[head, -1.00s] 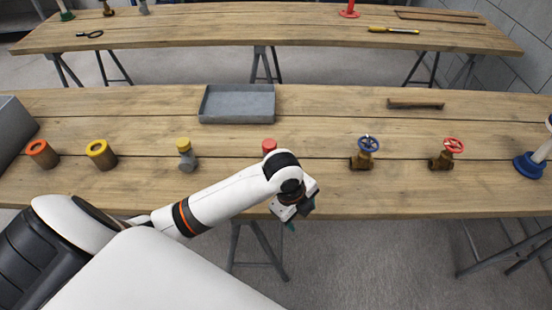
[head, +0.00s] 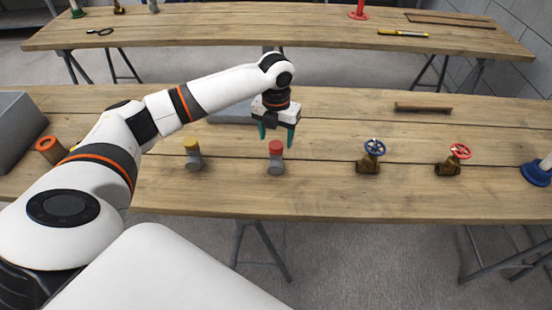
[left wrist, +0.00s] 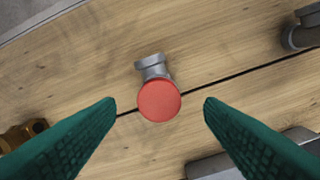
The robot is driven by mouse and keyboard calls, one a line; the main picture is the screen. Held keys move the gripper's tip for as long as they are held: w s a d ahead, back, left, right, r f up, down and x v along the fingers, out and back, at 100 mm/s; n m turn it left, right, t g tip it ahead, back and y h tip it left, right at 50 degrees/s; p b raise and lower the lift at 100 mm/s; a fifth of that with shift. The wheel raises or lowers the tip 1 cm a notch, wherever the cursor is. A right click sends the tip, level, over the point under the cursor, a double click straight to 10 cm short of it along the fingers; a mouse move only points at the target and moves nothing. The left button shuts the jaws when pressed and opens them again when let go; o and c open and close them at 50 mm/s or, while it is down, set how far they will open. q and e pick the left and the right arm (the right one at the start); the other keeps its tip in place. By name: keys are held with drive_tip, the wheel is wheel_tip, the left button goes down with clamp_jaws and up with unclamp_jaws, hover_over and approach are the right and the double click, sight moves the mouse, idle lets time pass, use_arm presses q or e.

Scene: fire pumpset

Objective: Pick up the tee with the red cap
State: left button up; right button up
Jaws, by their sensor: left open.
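The tee with the red cap (head: 276,158) stands on the near wooden table in the head view. In the left wrist view its round red cap (left wrist: 159,101) faces the camera, with a grey branch showing behind it. My left gripper (head: 277,138) is open and empty, above the tee and apart from it. Its green fingertips (left wrist: 160,107) lie to either side of the cap in the left wrist view. A similar grey tee with a yellow cap (head: 193,154) stands to the left. My right gripper is not in view.
A blue-wheeled valve (head: 370,157) and a red-wheeled valve (head: 453,160) stand to the right on the table (head: 330,190). A grey tray (head: 230,112) is partly hidden behind my left arm. An orange-topped cylinder (head: 50,149) is at the left. The wood around the tee is clear.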

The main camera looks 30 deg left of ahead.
sight(276, 146)
use_arm(q)
drive_tip(key=shift+s+f+p, duration=0.15)
drive_tip(key=shift+f+p, duration=0.5)
drive_tip(key=shift+f, duration=2.85)
drive_tip(key=c, duration=1.3)
